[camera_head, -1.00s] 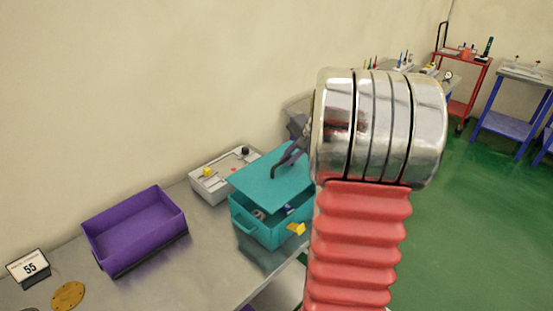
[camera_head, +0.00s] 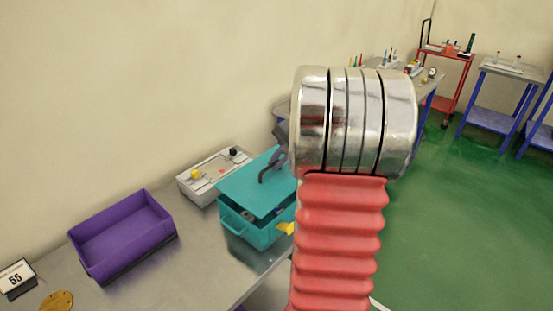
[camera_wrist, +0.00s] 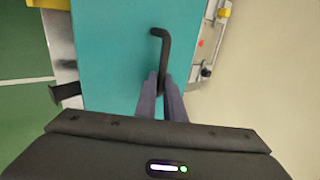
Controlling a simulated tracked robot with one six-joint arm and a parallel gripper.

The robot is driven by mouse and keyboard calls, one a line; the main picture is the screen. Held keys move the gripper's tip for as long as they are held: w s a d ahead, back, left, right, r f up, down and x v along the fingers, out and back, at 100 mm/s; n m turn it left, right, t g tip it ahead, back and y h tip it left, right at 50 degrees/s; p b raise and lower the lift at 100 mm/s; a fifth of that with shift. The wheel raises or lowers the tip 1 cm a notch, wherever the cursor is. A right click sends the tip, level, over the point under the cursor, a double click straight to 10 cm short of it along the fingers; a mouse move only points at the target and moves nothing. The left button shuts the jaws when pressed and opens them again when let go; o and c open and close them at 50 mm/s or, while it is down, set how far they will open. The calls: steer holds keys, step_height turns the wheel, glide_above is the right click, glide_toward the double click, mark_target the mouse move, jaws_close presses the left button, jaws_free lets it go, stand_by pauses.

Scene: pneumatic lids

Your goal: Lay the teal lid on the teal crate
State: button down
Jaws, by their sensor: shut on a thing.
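The teal lid (camera_head: 258,187) is a flat panel with a dark bent handle (camera_head: 270,168). It lies over the teal crate (camera_head: 262,233), a little above its rim and tilted, with a dark gap at the front where contents show. My gripper (camera_head: 282,152) is mostly hidden behind my arm in the head view. In the wrist view my gripper (camera_wrist: 162,82) is shut on the lid's handle (camera_wrist: 163,45), and the lid (camera_wrist: 115,50) fills the middle. The crate's far and right sides are hidden.
A purple bin (camera_head: 122,235) stands to the left on the grey table (camera_head: 195,268). A pale panel box with knobs (camera_head: 212,178) is behind the crate near the wall. A yellow piece (camera_head: 285,228) sticks out at the crate's front. A sign reading 55 (camera_head: 16,279) stands far left.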

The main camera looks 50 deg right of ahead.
mark_target(277, 173)
steer(key=shift+f, duration=2.05)
steer(key=shift+f, duration=0.25)
stand_by(0.4)
steer(key=c, duration=1.8)
jaws_free()
steer(key=shift+f, duration=0.1)
steer(key=shift+v, duration=3.55)
